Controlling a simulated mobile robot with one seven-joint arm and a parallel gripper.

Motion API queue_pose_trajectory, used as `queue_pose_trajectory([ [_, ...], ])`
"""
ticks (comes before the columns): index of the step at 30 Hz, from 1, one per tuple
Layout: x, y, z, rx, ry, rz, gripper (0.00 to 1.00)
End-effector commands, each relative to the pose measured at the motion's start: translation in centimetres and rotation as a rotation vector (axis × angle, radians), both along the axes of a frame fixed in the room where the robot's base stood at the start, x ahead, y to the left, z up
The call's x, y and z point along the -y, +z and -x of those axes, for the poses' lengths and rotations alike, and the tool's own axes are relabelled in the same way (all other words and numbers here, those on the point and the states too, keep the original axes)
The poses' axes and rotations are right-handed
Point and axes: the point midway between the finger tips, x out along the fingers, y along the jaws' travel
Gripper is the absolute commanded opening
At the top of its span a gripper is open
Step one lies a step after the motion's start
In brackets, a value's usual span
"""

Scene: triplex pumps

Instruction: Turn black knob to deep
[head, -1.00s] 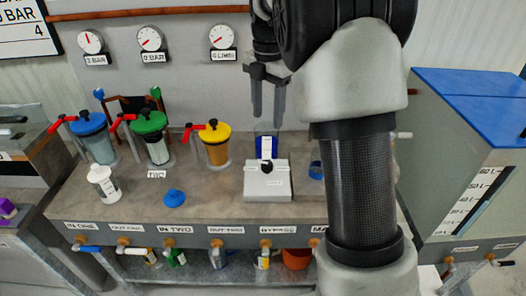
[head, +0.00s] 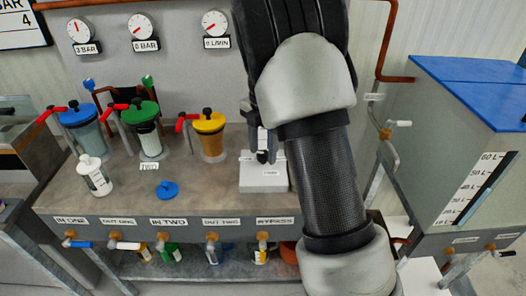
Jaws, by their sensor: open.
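A small black knob (head: 262,157) stands on top of a low white box (head: 264,181) on the bench. Small labels on the box top are too small to read, and I cannot tell which way the knob points. My gripper (head: 266,151) is open and points down just above or around the knob, one finger to its left and one to its right. I cannot tell whether the fingers touch it.
Canisters with blue, green and yellow lids (head: 208,122) stand at the left. Taps line the bench's front edge. A blue-topped tank (head: 466,150) stands at the right.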

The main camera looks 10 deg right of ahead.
Motion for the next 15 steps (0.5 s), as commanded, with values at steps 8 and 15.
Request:
queue_pose_trajectory([
  [8,-0.01,-0.2,0.02,0.0,0.0,0.0,0.48],
  [15,0.0,-0.19,0.01,0.0,-0.001,0.0,0.11],
])
